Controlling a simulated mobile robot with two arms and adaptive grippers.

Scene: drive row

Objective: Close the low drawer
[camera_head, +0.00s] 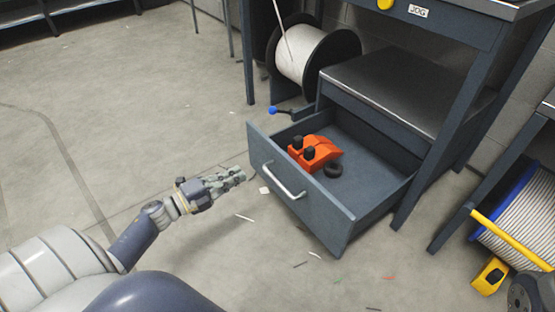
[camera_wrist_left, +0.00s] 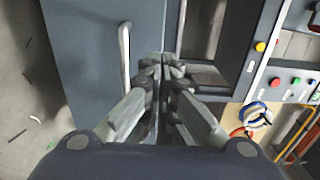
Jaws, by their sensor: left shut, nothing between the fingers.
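The low drawer (camera_head: 318,212) is pulled well out of its dark blue-grey bench, under a grey shelf. Its front carries a pale bar handle (camera_head: 284,180). Inside lie an orange object with black knobs (camera_head: 318,154) and a black ring (camera_head: 333,169). My left gripper (camera_head: 240,174) is shut and empty, in front of the drawer front and left of the handle. In the left wrist view, the closed fingers (camera_wrist_left: 162,66) point toward the drawer front (camera_wrist_left: 80,50), with the handle (camera_wrist_left: 124,55) just left of the fingertips. Contact cannot be told. My right gripper does not show.
A white cable reel (camera_head: 300,55) stands behind the drawer. A blue-rimmed reel (camera_head: 520,225), a yellow bar (camera_head: 510,238) and a yellow tape measure (camera_head: 490,276) are at the right. Small scraps lie on the floor. The floor (camera_head: 120,110) at left is mostly clear.

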